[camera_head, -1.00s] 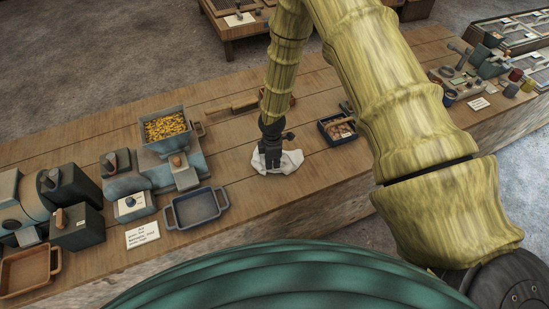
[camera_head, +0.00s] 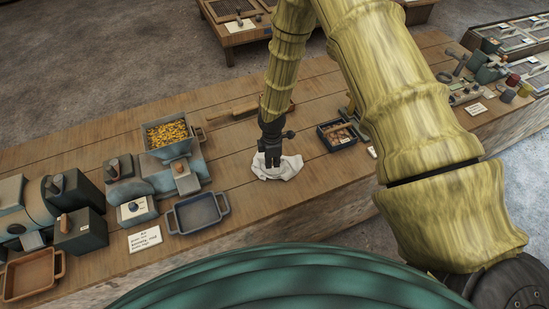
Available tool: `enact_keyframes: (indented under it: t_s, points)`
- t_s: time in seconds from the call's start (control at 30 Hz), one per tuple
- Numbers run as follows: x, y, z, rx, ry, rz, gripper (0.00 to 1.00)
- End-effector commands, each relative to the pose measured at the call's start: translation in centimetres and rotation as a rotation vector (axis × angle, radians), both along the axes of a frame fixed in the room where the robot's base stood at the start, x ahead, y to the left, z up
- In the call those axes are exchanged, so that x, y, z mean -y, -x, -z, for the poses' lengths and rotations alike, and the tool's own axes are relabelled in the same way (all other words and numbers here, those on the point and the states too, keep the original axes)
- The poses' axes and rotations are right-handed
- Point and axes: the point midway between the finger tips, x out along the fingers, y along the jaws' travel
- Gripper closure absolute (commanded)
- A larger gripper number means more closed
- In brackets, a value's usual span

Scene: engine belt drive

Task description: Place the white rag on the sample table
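The white rag (camera_head: 288,169) lies crumpled on the long wooden workbench (camera_head: 330,187), near the middle of the picture. My gripper (camera_head: 273,164) points down at it, with its dark fingertips at the rag's upper left part. The fingers overlap the rag in the picture. I cannot tell whether they are spread over it or pinch it. The rag seems to rest on the bench. No table is clearly marked as the sample table; a low wooden table (camera_head: 237,38) stands apart at the back.
Left of the rag are an empty blue-grey tray (camera_head: 198,212), a bin of yellow pieces (camera_head: 168,133) and grey machinery (camera_head: 48,200). A dark box of brown pieces (camera_head: 341,134) sits to the right. A wooden-handled tool (camera_head: 232,112) lies behind. My arm crosses the right side.

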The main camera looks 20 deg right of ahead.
Motion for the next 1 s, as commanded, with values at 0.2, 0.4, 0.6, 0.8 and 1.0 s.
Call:
enact_keyframes:
  t_s: [0.2,0.4,0.6,0.8,1.0]
  points:
    - [0.0,0.0,-3.2,0.0,0.0,0.0,1.0]
    - [0.0,0.0,-3.2,0.0,0.0,0.0,1.0]
    - [-0.3,1.5,-2.4,-0.011,-0.016,0.042,1.0]
    - [-1.7,9.8,1.0,-0.057,-0.092,0.332,1.0]
    - [-2.0,20.8,3.3,-0.092,-0.122,0.783,1.0]
